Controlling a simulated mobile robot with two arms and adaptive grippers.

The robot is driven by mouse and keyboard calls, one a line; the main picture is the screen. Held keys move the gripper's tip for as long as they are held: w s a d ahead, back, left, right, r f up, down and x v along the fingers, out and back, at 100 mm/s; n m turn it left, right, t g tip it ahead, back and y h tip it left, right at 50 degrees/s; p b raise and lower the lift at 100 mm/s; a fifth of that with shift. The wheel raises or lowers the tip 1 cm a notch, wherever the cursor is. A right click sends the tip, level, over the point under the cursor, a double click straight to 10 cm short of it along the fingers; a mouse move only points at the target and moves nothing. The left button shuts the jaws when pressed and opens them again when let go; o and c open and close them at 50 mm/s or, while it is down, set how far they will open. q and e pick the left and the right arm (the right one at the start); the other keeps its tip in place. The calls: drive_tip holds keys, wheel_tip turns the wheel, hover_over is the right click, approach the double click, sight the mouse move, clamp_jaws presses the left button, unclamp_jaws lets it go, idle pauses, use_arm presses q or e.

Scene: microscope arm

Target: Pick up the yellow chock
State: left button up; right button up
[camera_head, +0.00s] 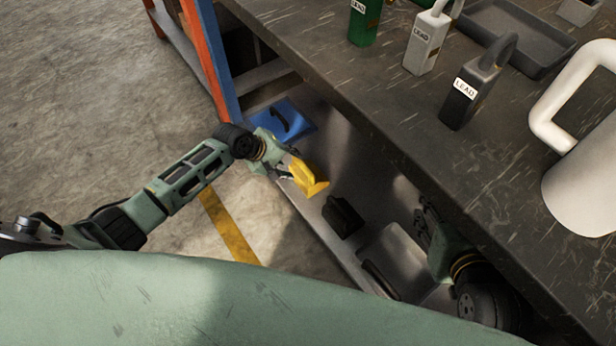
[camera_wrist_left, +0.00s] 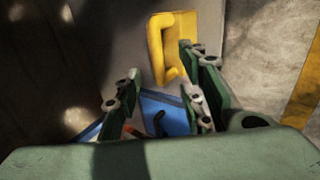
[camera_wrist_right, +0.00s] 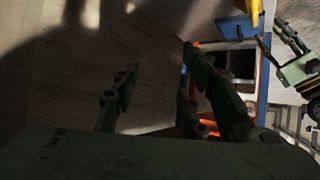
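The yellow chock (camera_head: 309,181), a wedge with a handle, is over the lower shelf under the workbench in the head view. It also shows beyond the fingertips in the left wrist view (camera_wrist_left: 178,40) and at the top of the right wrist view (camera_wrist_right: 254,12). My left gripper (camera_head: 287,165) is open beside the chock. In the left wrist view (camera_wrist_left: 163,64) its right finger overlaps the chock's edge; I cannot tell whether they touch. My right gripper (camera_head: 428,224) is open and empty under the bench edge; its fingers also show in the right wrist view (camera_wrist_right: 158,68).
A blue item with a dark handle (camera_head: 298,119) and a black block (camera_head: 343,215) are on the lower shelf (camera_head: 318,222). The workbench top (camera_head: 400,105) overhangs, with lead containers (camera_head: 473,92) and a white mug-like vessel (camera_head: 588,185). Floor at left is clear.

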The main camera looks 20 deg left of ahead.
sight(301, 165)
use_arm(q)
drive_tip(key=b+x, duration=0.1)
drive_tip(key=x, duration=0.2)
drive_tip(key=shift+d+r+b, duration=0.1)
drive_tip(key=shift+d+b, duration=0.15)
drive_tip(key=shift+b, duration=0.15)
drive_tip(key=shift+b+x, duration=0.7)
drive_tip(key=shift+x, duration=0.5)
use_arm(e)
drive_tip(key=w+a+r+t+y, duration=0.1)
drive_tip(key=w+r+t, duration=0.1)
drive_tip(key=r+t, duration=0.2)
drive_tip(key=w+a+r+t+y, duration=0.1)
drive_tip(key=r+t, duration=0.4)
drive_tip(key=r, duration=0.6)
drive_tip(key=shift+w+a+r+y, duration=0.25)
drive_tip(key=shift+w+a+y, duration=0.15)
drive_tip(key=shift+w+a, duration=0.2)
use_arm(q)
drive_tip(key=shift+c, duration=0.5)
clamp_jaws()
drive_tip(key=shift+w, duration=0.1)
